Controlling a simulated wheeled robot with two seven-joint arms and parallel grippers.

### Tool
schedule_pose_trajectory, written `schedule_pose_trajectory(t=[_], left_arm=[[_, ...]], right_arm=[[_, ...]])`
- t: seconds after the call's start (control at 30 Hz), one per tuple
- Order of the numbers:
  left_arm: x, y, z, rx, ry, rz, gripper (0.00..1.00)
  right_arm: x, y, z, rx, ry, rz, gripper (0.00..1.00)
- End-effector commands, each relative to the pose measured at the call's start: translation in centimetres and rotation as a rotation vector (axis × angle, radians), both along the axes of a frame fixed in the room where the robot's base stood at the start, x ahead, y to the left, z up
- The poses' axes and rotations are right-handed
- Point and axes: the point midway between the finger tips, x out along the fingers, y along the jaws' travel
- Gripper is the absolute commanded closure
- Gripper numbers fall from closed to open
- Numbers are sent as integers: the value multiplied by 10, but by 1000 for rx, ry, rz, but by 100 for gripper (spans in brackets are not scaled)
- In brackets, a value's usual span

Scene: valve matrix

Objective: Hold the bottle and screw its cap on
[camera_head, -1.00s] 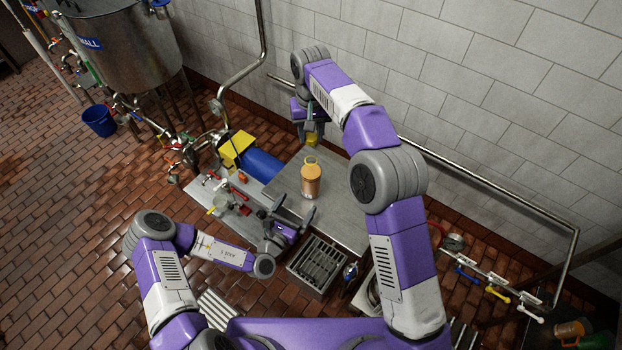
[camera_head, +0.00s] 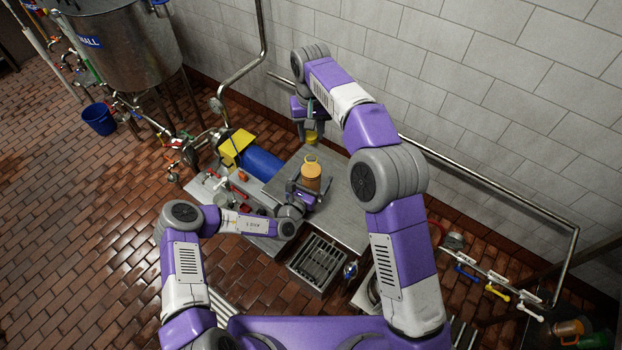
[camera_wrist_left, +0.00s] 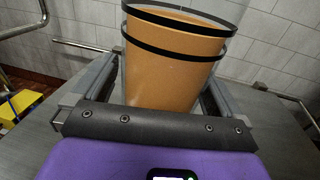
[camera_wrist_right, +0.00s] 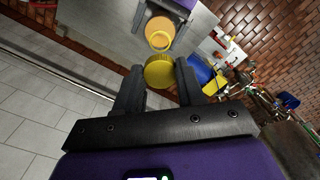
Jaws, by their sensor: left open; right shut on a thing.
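The orange-brown bottle (camera_head: 310,180) stands upright on the steel table (camera_head: 345,218). It also fills the middle of the left wrist view (camera_wrist_left: 170,70), with dark bands around it. My left gripper (camera_head: 307,190) is open, with its fingers on either side of the bottle; I cannot tell whether they touch it. My right gripper (camera_wrist_right: 158,88) is shut on the yellow cap (camera_wrist_right: 159,71), held in the air near the wall. The cap also shows in the head view (camera_head: 311,136). In the right wrist view the bottle's open mouth (camera_wrist_right: 160,40) lies beyond the cap.
A blue motor with a yellow box (camera_head: 236,147) lies left of the table. A metal drain grate (camera_head: 318,262) is in front of it. A rail runs along the tiled wall behind. Valves with coloured handles (camera_head: 495,291) are at the right.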

Motion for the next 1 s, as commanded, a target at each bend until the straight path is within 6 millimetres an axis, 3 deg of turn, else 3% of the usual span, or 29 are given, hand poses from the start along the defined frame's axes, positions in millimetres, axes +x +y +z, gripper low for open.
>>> schedule_pose_trajectory(t=[0.3, 0.83, 1.0], left_arm=[[2, -1, 0, 0, 0, 0, 0], [1, -1, 0, 0, 0, 0, 80], [1, -1, 0, 0, 0, 0, 81]], right_arm=[[0, 0, 0, 0, 0, 0, 89], [0, 0, 0, 0, 0, 0, 89], [-1, 0, -11, -2, 4, 1, 89]])
